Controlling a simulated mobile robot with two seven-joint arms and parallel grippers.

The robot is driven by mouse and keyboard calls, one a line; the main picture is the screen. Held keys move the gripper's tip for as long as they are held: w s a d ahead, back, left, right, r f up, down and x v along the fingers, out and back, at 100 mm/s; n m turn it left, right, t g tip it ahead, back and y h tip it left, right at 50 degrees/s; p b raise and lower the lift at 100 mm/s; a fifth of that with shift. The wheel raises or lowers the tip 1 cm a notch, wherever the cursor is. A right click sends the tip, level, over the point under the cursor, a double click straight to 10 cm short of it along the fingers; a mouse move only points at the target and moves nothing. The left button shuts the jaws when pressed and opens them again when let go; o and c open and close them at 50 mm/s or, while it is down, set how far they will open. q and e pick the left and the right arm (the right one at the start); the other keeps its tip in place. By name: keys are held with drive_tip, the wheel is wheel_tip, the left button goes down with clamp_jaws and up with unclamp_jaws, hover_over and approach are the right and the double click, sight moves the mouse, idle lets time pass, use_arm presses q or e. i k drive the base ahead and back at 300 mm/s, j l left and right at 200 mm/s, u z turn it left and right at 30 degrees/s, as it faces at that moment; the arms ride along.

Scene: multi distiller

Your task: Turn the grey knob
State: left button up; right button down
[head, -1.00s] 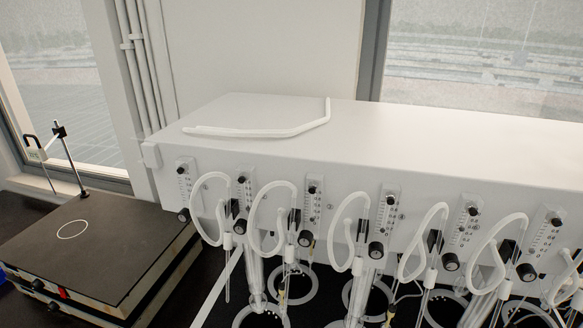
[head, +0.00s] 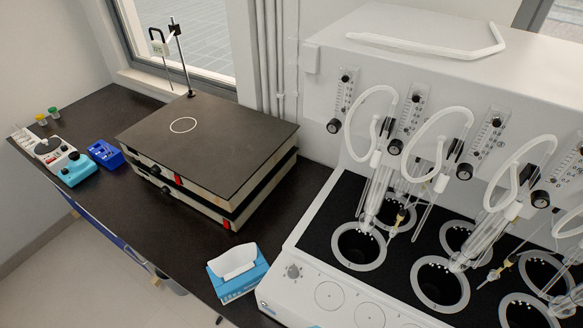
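A small grey knob (head: 293,271) sits on the white top panel at the near left corner of the multi distiller (head: 315,258) in the head view. Its pointer direction is too small to read. Several black round knobs, such as one at the left (head: 334,126), sit under the flow meters on the distiller's upright front. Neither of my grippers is in view.
A blue tissue box (head: 238,284) stands just left of the distiller's near corner. Stacked black-topped hotplates (head: 210,140) stand farther back. A blue rack (head: 104,154) and a blue-white device (head: 72,170) are at the left. Glass tubes and white hoses crowd the distiller wells.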

sight(293, 271)
drive_tip(key=k, duration=0.4)
drive_tip(key=i+l+u, duration=0.5)
drive_tip(key=l, duration=0.2)
drive_tip(key=k, duration=0.5)
drive_tip(key=i, duration=0.4)
drive_tip(key=j+z, duration=1.25)
drive_tip(key=z, duration=0.2)
